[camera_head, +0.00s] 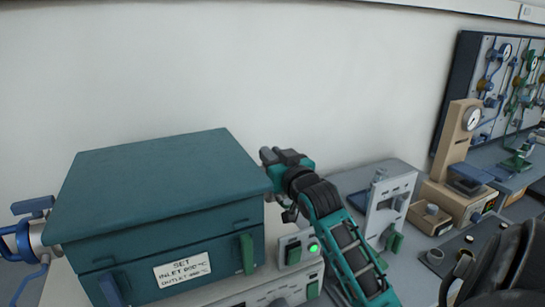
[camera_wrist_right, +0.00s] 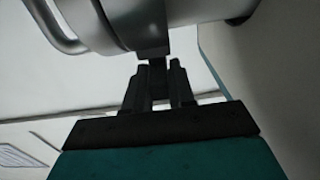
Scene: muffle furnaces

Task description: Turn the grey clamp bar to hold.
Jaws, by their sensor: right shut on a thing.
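A teal box furnace (camera_head: 160,190) stands at the left in the head view, with a label on its front. My right gripper (camera_head: 272,156) is at the furnace's far right edge, its arm reaching up from the lower right. In the right wrist view my right gripper (camera_wrist_right: 157,80) is shut on a narrow dark grey bar (camera_wrist_right: 154,54), likely the clamp bar. This bar hangs under a rounded grey metal body (camera_wrist_right: 190,18). In the head view the bar is hidden behind the gripper and furnace. My left gripper is not in view.
A control panel with a lit green lamp (camera_head: 314,247) sits right of the furnace, close to my right arm. A blue-handled pipe fitting (camera_head: 30,225) is at the furnace's left. A pale stand (camera_head: 391,200) and a beige gauge press (camera_head: 460,150) stand to the right.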

